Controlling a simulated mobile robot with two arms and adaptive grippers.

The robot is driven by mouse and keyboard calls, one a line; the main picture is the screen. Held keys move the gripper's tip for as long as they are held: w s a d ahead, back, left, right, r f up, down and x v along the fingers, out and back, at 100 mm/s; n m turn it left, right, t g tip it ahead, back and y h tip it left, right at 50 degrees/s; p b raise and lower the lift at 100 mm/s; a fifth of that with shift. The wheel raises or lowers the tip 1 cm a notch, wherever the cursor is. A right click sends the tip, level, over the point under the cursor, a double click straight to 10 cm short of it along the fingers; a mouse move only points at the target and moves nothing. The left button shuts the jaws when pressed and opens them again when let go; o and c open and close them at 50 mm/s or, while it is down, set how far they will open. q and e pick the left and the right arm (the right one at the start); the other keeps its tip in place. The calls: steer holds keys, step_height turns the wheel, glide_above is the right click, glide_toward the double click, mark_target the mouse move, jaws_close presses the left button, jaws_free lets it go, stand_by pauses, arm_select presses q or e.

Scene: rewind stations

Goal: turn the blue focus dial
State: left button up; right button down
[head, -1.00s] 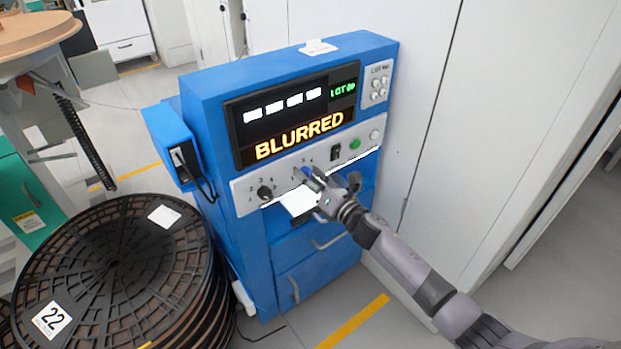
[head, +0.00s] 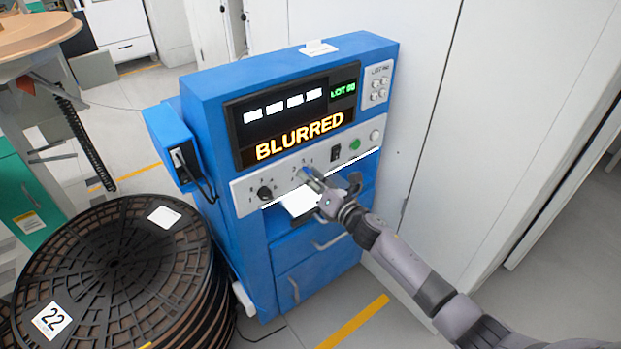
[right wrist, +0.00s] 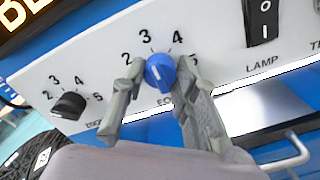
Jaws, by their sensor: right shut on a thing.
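The blue focus dial (right wrist: 160,73) sits on the white control panel of the blue machine, with numbers around it. My right gripper (right wrist: 158,84) has one finger on each side of the dial and is shut on it. In the head view the right gripper (head: 318,183) reaches the panel from the right and hides most of the dial. The machine's screen (head: 299,137) reads BLURRED in orange. My left gripper is in neither view.
A black zoom dial (right wrist: 69,105) is left of the blue dial, and a black lamp switch (right wrist: 262,20) is to the right. A green button (head: 355,144) sits further right. Stacked black reels (head: 110,262) stand at the lower left. White cabinets flank the machine's right side.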

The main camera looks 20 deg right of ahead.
steer(key=m+p, duration=0.4)
steer(key=m, duration=1.5)
steer(key=shift+m, duration=0.6)
steer(key=c, duration=1.2)
jaws_free()
steer(key=shift+c, duration=0.2)
